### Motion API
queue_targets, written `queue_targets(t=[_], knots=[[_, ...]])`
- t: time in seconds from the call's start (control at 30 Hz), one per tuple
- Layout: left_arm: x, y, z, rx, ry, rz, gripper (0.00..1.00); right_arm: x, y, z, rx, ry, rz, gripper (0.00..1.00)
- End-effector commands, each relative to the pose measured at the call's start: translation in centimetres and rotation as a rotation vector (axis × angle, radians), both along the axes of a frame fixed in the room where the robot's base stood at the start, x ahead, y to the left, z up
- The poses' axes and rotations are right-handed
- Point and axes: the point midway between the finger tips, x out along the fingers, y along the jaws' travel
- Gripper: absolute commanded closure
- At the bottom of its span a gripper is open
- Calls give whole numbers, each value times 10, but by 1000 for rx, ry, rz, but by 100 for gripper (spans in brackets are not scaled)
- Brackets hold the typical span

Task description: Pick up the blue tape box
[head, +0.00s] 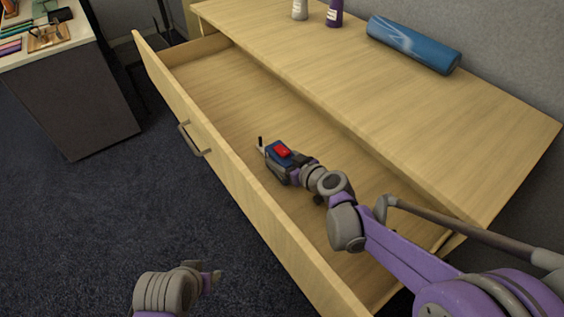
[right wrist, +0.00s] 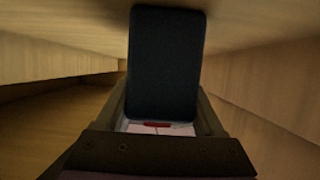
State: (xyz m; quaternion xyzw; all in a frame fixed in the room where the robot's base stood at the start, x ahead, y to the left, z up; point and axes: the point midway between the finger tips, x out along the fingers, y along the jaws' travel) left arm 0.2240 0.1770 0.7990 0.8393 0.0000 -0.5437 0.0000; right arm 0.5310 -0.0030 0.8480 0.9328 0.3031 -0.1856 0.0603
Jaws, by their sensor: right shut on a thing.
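My right gripper (head: 270,151) is inside the open drawer, shut on a small dark blue thing with a red patch, which I take to be the blue tape box (head: 276,149). In the right wrist view the box shows as a dark, round-cornered block (right wrist: 165,62) standing up from between the jaws.
The wooden drawer (head: 215,135) is pulled out beneath the wooden top (head: 400,110), whose edge runs beside my right arm. On top are a blue cylinder (head: 412,44), a purple bottle (head: 335,13) and a grey bottle (head: 300,9). A desk (head: 75,110) stands left; carpet lies between.

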Motion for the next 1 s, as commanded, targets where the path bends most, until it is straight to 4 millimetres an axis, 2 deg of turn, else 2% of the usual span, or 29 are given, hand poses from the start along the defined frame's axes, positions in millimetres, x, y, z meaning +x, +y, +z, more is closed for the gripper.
queue_targets(t=[0.03,0.2,0.47,0.57,1.0], knots=[[0,0,0,0,0,0,50,0,0,0,0,0,0,70],[0,0,0,0,0,0,50,0,0,0,0,0,0,100],[0,0,0,0,0,0,50,0,0,1,0,0,0,100],[0,0,2,0,-1,0,50,0,0,7,1,-1,0,100],[1,0,23,0,-7,0,50,0,0,87,1,-1,0,100]])
